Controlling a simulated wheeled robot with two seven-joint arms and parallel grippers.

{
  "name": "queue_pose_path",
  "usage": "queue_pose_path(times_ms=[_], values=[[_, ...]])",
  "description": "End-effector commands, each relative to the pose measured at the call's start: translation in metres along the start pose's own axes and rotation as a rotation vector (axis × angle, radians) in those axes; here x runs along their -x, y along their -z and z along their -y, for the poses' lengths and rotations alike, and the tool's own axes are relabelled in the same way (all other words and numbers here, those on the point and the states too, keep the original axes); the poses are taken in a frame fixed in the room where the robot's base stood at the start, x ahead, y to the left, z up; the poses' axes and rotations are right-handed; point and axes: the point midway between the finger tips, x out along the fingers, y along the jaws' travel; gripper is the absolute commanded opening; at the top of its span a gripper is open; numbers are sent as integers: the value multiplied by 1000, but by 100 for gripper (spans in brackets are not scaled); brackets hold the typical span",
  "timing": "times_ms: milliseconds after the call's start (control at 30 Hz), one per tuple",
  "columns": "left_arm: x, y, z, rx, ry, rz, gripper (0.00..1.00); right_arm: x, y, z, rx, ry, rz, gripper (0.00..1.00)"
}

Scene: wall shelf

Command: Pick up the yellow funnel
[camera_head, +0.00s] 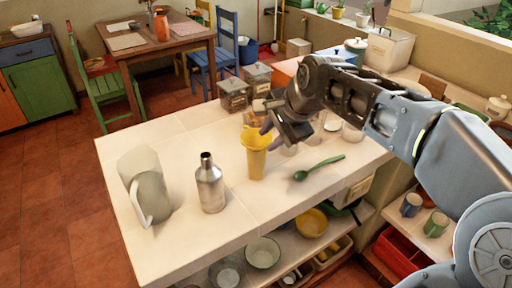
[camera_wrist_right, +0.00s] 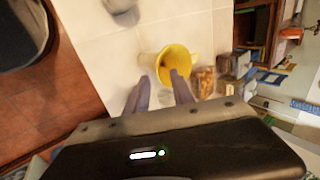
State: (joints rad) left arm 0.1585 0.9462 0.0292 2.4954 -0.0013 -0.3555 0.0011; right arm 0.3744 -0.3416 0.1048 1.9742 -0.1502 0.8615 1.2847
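The yellow funnel (camera_head: 256,160) stands upright on the white countertop, wide mouth up. In the right wrist view the funnel (camera_wrist_right: 178,58) shows beyond my fingertips, its mouth facing the camera. My right gripper (camera_head: 266,122) is at the funnel's upper rim, coming from the right. In the right wrist view its two purple-grey fingers (camera_wrist_right: 160,78) are apart, with the near edge of the funnel between or just beyond their tips. I cannot tell whether they touch it. My left gripper is not in view.
A metal bottle (camera_head: 210,185) and a grey-green pitcher (camera_head: 151,195) stand left of the funnel. A green spoon (camera_head: 318,168) lies to its right. Glass canisters (camera_head: 234,95) stand behind it. The countertop (camera_head: 240,222) is clear in front.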

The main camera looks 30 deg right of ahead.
Motion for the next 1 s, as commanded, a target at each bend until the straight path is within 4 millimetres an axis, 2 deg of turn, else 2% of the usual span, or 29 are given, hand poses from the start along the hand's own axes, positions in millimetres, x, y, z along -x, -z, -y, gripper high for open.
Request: queue_pose_path(times_ms=[300, 400, 1000], values=[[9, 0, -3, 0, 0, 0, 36, -41, -2, 1, -1, -4, 2, 29], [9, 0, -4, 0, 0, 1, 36, -49, -1, 1, 0, -2, 1, 29], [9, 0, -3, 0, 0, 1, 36, -50, -1, 1, 0, 0, 0, 29]])
